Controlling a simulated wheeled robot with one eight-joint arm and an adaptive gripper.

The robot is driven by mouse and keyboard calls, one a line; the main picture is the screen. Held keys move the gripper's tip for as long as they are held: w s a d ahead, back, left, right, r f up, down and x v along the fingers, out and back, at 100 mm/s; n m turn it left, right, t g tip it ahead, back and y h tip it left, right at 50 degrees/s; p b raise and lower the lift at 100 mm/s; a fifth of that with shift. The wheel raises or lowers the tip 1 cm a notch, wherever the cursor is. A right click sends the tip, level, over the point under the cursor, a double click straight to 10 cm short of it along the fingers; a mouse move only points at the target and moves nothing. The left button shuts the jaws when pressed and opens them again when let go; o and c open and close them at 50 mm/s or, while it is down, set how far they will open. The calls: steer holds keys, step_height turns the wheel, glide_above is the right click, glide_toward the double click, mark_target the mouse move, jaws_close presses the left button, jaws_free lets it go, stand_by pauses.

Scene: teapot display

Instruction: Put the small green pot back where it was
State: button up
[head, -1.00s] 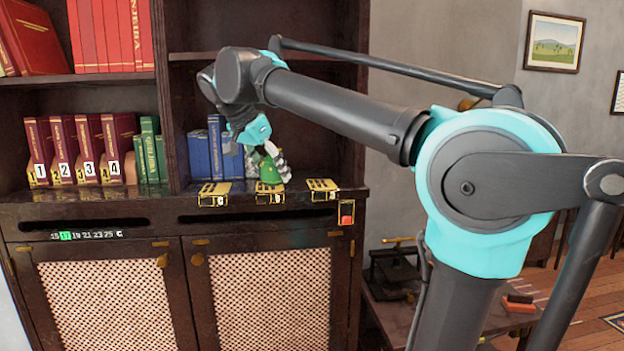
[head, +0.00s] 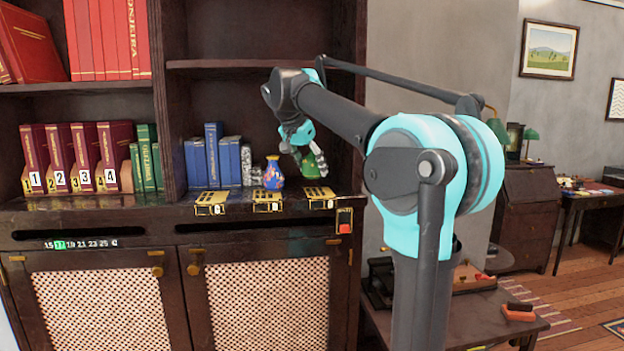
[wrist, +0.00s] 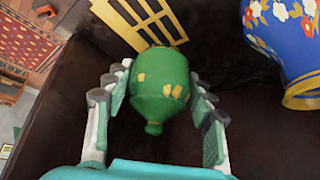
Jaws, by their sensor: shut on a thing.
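The small green pot (head: 313,167) is at the right end of the cabinet ledge, just behind the right brass plate (head: 321,199). My gripper (head: 305,158) is shut on it. In the wrist view the green pot (wrist: 160,86) lies between the two fingers of my gripper (wrist: 157,112), its narrow neck end towards the camera. A yellow slotted plate (wrist: 148,22) shows just beyond it. I cannot tell whether the pot touches the ledge. A blue flowered vase (head: 273,174) stands to the left, behind the middle brass plate (head: 267,201); it also shows in the wrist view (wrist: 284,42).
A left brass plate (head: 211,203) is on the ledge's front edge. Blue books (head: 214,160) stand behind the ledge at left. A red button (head: 345,228) is below the ledge's right end.

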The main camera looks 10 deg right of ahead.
mark_target(312, 177)
steer(key=shift+f, duration=1.7)
steer(key=shift+f, duration=0.1)
steer(key=o, duration=1)
steer(key=v, duration=0.5)
steer(key=s+a, duration=0.8)
steer(key=shift+s+a, duration=0.25)
